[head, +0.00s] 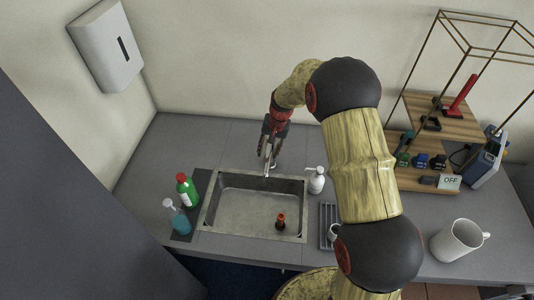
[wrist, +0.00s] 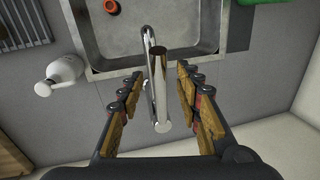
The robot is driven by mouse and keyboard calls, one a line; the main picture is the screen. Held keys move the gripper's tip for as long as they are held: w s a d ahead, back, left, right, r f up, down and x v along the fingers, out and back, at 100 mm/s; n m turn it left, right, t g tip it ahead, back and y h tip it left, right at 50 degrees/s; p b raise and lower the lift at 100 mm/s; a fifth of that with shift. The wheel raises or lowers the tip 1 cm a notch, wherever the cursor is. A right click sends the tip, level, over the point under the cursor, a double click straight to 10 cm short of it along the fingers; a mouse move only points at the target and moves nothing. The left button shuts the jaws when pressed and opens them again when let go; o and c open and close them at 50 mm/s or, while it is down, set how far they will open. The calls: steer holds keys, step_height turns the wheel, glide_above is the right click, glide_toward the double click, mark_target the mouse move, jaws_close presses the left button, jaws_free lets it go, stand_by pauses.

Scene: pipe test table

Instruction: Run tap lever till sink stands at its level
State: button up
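The chrome tap (wrist: 161,95) is at the sink's back edge, with a thin curved spout beside a thicker bar; I cannot tell surely which part is the lever. My gripper (wrist: 160,76) is open, its fingers on either side of the tap with visible gaps.
A green bottle (head: 187,190) and blue spray bottle (head: 176,218) stand left of the sink. A white soap dispenser (head: 317,180) and drain rack (head: 328,222) are right of it.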

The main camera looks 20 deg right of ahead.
steer(key=shift+w+a+f, duration=0.1)
steer(key=shift+a+f, duration=0.1)
steer(key=shift+f, duration=1.2)
steer(key=shift+c, duration=0.8)
jaws_close()
